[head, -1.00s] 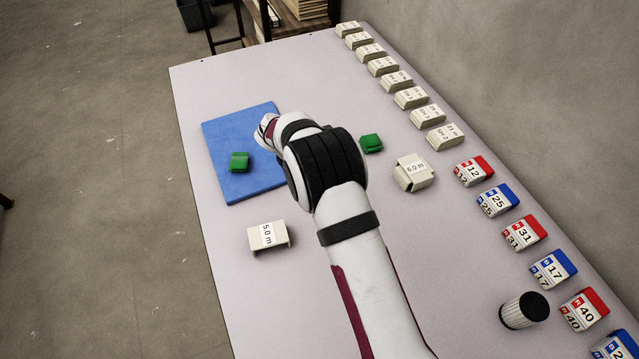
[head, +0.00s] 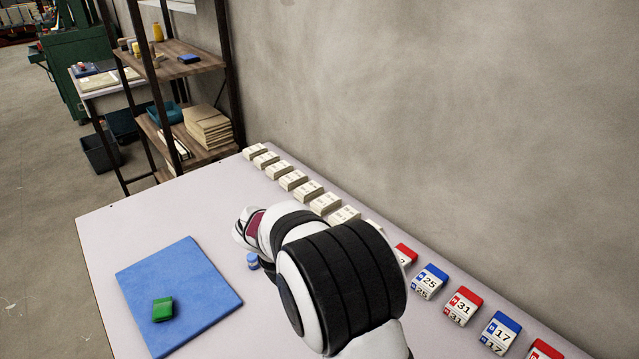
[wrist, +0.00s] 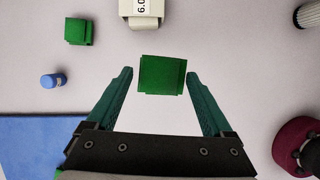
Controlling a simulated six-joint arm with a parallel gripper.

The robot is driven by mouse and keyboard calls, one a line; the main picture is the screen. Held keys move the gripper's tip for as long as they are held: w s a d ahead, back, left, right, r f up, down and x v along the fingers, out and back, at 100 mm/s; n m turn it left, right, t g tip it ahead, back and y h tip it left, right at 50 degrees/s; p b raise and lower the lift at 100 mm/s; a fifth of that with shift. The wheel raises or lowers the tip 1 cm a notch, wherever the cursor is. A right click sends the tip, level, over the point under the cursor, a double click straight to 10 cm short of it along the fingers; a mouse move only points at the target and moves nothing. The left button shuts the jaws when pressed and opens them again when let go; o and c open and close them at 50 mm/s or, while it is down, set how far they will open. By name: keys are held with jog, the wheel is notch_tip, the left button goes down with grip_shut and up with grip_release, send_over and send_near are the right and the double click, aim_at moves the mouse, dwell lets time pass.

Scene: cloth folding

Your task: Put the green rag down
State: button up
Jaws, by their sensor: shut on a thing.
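A folded green rag (wrist: 162,75) is between the fingertips of my gripper (wrist: 159,78) in the wrist view. My gripper is shut on it, over the pale table. A second green folded piece (wrist: 78,30) lies apart on the table, at the upper left of the wrist view. A third green piece (head: 162,309) lies on the blue mat (head: 205,275) in the head view. My arm hides my fingers and the held rag in the head view.
A small blue capped object (wrist: 53,80) stands near the mat's edge. A white box marked 6.0 (wrist: 140,12) and a ribbed cylinder (wrist: 308,14) are at the top of the wrist view. Numbered red and blue boxes (head: 463,305) and pale boxes (head: 293,180) line the wall side.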

jog(key=s+d+r+m+g+y, duration=0.2)
jog(key=s+d+r+m+g, duration=0.2)
jog(key=d+r+m, duration=0.65)
jog(key=s+d+r+m+g+y, duration=0.1)
jog(key=s+d+r+m+g, duration=0.35)
jog(key=m, duration=1.15)
jog(key=w+a+f+n+t+h, duration=0.2)
jog(key=w+f+n+t, duration=0.15)
jog(key=f+n, duration=0.45)
jog(key=w+a+f+n+t+h, duration=0.25)
jog(key=w+f+n, duration=0.2)
jog(key=n, duration=0.85)
jog(key=a+f+n+t, duration=0.1)
jog(key=a+f+n, duration=0.1)
jog(key=a, duration=0.3)
jog(key=w+a+f+n+t+y, duration=0.1)
jog(key=a+f+n, duration=0.1)
jog(key=a+f, duration=0.2)
jog(key=w+a+f+n+t, duration=0.1)
jog(key=a+f+n, duration=0.1)
jog(key=a, duration=0.5)
jog(key=shift+w+f+y, duration=0.25)
jog(key=shift+f+y, duration=0.1)
jog(key=shift+f, duration=0.5)
jog(key=shift+a+f, duration=0.2)
jog(key=shift+f, duration=1.9)
